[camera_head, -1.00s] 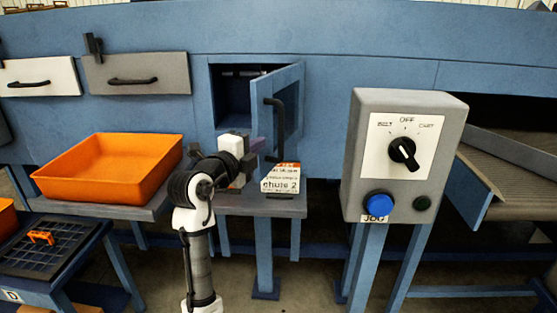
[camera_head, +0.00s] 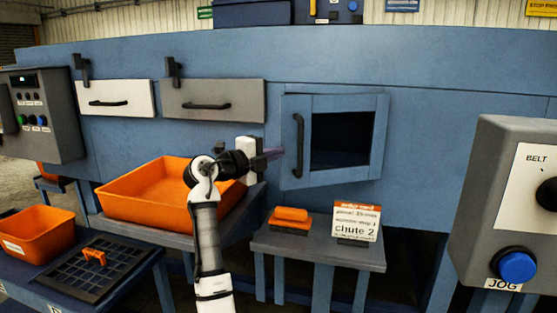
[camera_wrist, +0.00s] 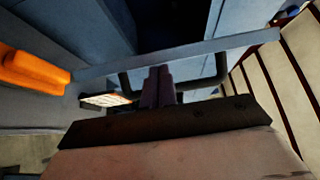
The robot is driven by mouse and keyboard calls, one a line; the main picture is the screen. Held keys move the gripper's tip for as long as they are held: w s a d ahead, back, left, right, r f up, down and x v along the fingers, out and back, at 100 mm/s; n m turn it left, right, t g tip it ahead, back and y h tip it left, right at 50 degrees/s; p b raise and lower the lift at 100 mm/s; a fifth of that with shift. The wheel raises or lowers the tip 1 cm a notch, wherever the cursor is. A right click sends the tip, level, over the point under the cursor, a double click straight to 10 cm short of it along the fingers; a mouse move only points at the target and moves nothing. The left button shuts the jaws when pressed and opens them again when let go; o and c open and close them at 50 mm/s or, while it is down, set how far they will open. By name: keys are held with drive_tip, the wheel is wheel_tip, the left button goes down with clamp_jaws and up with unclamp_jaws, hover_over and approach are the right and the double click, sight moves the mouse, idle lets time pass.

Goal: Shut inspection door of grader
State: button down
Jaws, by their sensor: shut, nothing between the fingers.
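The inspection door (camera_head: 335,102) is a blue framed panel on the grader's front with a dark handle (camera_head: 298,145) on its left side. It looks ajar, its left edge standing out from the grader; how wide the gap is I cannot tell from the head view. In the wrist view the door's edge (camera_wrist: 240,43) crosses the picture, with a dark space beyond it. My gripper (camera_head: 274,154) is shut and empty, just left of the handle in the head view. In the wrist view its fingertips (camera_wrist: 158,85) overlap the handle (camera_wrist: 212,78); contact is unclear.
A small table below holds an orange brush-like object (camera_head: 291,215) and a "chute 2" sign (camera_head: 356,220). An orange tray (camera_head: 140,207) stands left of my arm. The control box (camera_head: 500,200) is at the right. Two drawer-like panels with handles are at upper left.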

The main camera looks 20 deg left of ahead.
drive_tip(key=shift+w+a, duration=0.6)
drive_tip(key=shift+w, duration=0.35)
drive_tip(key=shift+d, duration=0.1)
